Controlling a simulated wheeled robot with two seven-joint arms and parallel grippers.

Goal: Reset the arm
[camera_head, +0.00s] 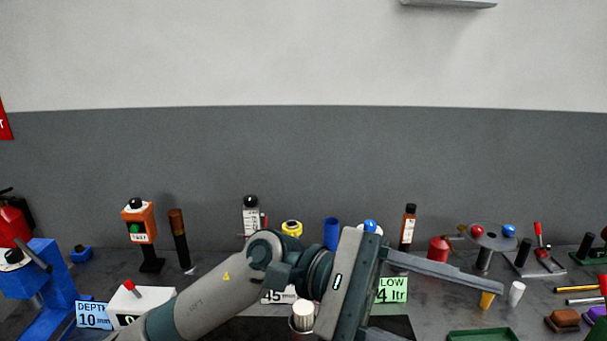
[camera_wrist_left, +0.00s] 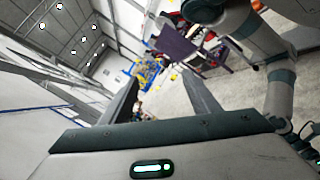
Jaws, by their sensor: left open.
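My left arm enters the head view from the bottom left. Its gripper (camera_head: 448,312) is turned to the right above the bench, its fingers spread wide with nothing between them. The lower finger is partly cut off by the bottom edge. In the left wrist view the open gripper (camera_wrist_left: 163,90) shows two dark fingers apart, with the far room behind them. No tilting positioner can be clearly made out; the arm hides the middle of the bench. A blue stand (camera_head: 48,290) with a dark lever is at the far left. My right gripper is not in view.
An orange box with a green button (camera_head: 139,222) stands at the back left. A red-levered white box (camera_head: 140,303) is by the arm. A round plate with coloured knobs (camera_head: 490,237), a red-handled clamp (camera_head: 540,255) and a green tray (camera_head: 482,335) are on the right.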

